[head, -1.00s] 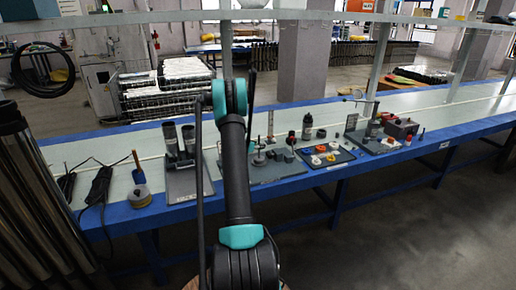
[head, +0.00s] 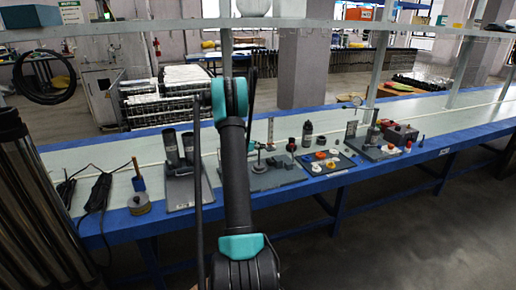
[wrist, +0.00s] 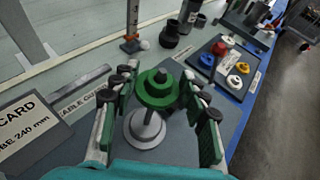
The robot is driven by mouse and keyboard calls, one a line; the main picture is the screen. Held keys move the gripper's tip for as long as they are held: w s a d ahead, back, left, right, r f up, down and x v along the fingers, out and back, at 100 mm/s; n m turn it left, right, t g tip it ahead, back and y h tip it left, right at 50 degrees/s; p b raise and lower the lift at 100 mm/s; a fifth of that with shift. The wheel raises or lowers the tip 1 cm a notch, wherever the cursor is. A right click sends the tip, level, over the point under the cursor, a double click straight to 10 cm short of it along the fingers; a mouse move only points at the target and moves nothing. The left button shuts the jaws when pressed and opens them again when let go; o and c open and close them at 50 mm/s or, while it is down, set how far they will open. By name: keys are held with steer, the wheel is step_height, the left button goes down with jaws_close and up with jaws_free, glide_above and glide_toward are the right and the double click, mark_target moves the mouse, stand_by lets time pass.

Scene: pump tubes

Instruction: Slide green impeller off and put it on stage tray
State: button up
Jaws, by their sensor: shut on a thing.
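The green impeller (wrist: 157,90) is a round disc with a raised hub. In the wrist view it sits at the top of a pale grey stand with a round base (wrist: 145,130); whether it is still seated on the stand cannot be told. My gripper (wrist: 160,95) has its dark, green-backed fingers on either side of the impeller, shut on it. A dark tray (wrist: 213,84), which looks like the stage tray, holds red, blue, white and yellow parts at the upper right. In the head view the tray (head: 312,174) lies right of my arm, which hides most of the gripper.
A printed card (wrist: 25,125) lies at left in the wrist view. A black cylindrical part (wrist: 169,36) and an upright post (wrist: 131,25) stand beyond the stand. In the head view a dark bottle (head: 307,134) stands behind the tray, and a holder with two dark tubes (head: 171,147) stands left.

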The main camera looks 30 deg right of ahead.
steer(key=shift+r, duration=3.35)
